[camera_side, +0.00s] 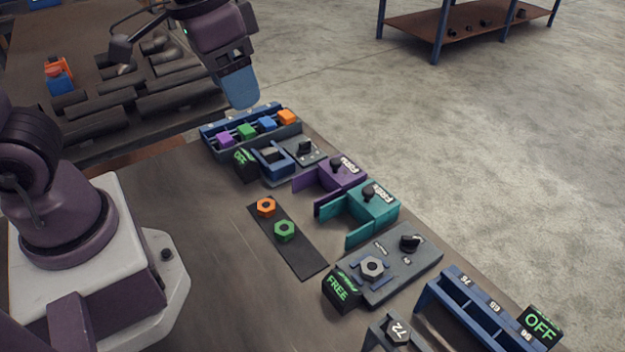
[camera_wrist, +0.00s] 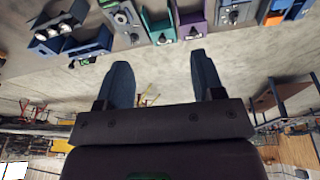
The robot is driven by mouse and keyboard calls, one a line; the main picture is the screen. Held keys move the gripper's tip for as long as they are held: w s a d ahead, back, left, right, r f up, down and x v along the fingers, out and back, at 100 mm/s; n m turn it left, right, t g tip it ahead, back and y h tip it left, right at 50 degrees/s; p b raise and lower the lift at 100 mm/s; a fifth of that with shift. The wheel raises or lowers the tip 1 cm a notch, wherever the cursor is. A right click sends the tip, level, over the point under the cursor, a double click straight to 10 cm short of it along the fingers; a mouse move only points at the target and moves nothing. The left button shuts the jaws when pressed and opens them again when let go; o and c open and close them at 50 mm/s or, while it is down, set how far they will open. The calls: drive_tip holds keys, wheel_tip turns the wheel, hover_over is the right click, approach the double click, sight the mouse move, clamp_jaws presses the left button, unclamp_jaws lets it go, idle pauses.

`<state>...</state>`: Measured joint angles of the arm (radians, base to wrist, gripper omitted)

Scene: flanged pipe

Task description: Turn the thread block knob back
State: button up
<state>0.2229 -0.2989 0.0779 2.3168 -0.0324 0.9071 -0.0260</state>
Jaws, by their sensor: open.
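In the side view, the grey block (camera_side: 352,287) that I take for the thread block sits on the bench near the front right. It holds a grey hex nut (camera_side: 372,267) in a blue cradle. Its black knob (camera_side: 410,242) stands on the far right part. A black sign reading FREE (camera_side: 338,288) in green is at its front left. In the wrist view the block (camera_wrist: 125,17) is at the top, left of the middle. My gripper (camera_side: 241,103) is high over the far end of the bench, apart from the block. In the wrist view its two blue fingers (camera_wrist: 160,60) are spread and empty.
Teal (camera_side: 376,208) and purple (camera_side: 335,177) fixtures with black knobs stand between. A blue rack (camera_side: 250,131) with coloured blocks is at the far end. Orange (camera_side: 266,206) and green (camera_side: 284,230) nuts lie on a dark strip. A blue rack with an OFF sign (camera_side: 540,325) is front right.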

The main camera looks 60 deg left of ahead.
drive_tip(key=s+a+r+t, duration=0.2)
drive_tip(key=s+a+r, duration=0.1)
drive_tip(key=s, duration=0.2)
drive_tip(key=shift+s+a+n+t+y, duration=0.3)
drive_tip(key=shift+s+n+t+y, duration=0.05)
drive_tip(key=shift+n+t+y, duration=0.05)
drive_tip(key=shift+a+r, duration=0.3)
drive_tip(key=shift+r, duration=0.1)
drive_tip(key=c, duration=0.4)
drive_tip(key=m+g, duration=0.5)
drive_tip(key=m, duration=0.2)
hover_over(411, 237)
wheel_tip(411, 237, down, 19)
drive_tip(key=shift+c, duration=0.2)
drive_tip(key=shift+m, duration=0.3)
wheel_tip(411, 237, down, 13)
drive_tip(key=shift+c, duration=0.2)
clamp_jaws()
